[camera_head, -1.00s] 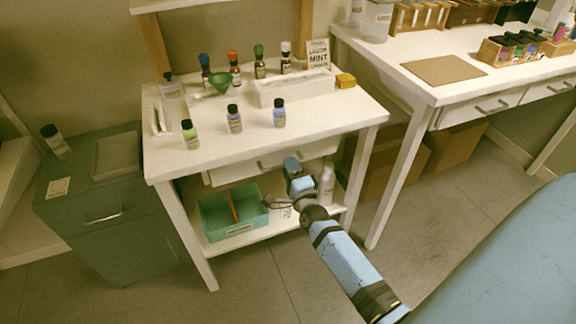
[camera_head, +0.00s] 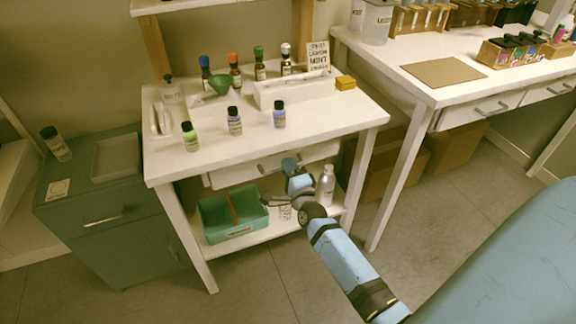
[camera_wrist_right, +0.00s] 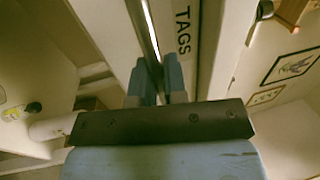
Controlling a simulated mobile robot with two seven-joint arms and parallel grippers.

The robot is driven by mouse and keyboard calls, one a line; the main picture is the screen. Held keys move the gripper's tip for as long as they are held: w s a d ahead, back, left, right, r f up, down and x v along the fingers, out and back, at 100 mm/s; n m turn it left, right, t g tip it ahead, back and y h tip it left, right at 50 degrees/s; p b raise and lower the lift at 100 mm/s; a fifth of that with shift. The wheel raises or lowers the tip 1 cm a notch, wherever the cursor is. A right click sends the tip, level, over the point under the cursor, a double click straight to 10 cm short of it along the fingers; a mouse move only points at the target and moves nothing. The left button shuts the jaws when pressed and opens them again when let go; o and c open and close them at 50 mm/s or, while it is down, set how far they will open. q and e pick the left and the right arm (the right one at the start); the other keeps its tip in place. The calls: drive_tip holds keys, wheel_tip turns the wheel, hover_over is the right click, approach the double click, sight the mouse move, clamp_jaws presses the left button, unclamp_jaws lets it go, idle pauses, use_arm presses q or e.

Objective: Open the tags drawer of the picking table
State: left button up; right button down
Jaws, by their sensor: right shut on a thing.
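The picking table (camera_head: 330,122) is white, with a shallow white drawer (camera_head: 225,179) under its top. In the right wrist view, the drawer front (camera_wrist_right: 208,70) bears the printed word TAGS (camera_wrist_right: 183,30) and a bright bar handle (camera_wrist_right: 150,28). My right gripper (camera_head: 289,163) is at the drawer front. In the wrist view its blue fingers (camera_wrist_right: 155,82) are closed around the handle; the exact contact is partly hidden by the hand. The head view shows the drawer's inside hidden under the tabletop. My left gripper is not in view.
A teal bin (camera_head: 250,224) and a white bottle (camera_head: 326,186) stand on the lower shelf. A green cabinet (camera_head: 95,205) is at left. Floor in front is clear.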

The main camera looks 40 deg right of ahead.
use_arm(q)
drive_tip(key=p, duration=0.3)
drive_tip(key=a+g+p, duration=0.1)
drive_tip(key=p, duration=0.2)
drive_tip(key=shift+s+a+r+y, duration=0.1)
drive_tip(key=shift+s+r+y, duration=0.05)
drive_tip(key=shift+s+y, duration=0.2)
use_arm(e)
drive_tip(key=r+v, duration=0.2)
drive_tip(key=v, duration=0.8)
drive_tip(key=r+v, duration=0.2)
drive_tip(key=v, duration=0.8)
drive_tip(key=shift+s, duration=0.6)
drive_tip(key=shift+f, duration=0.1)
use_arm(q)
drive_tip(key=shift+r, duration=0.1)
use_arm(e)
drive_tip(key=c, duration=1.2)
unclamp_jaws()
drive_tip(key=shift+s+a, duration=0.1)
drive_tip(key=v, duration=0.7)
drive_tip(key=shift+s, duration=0.15)
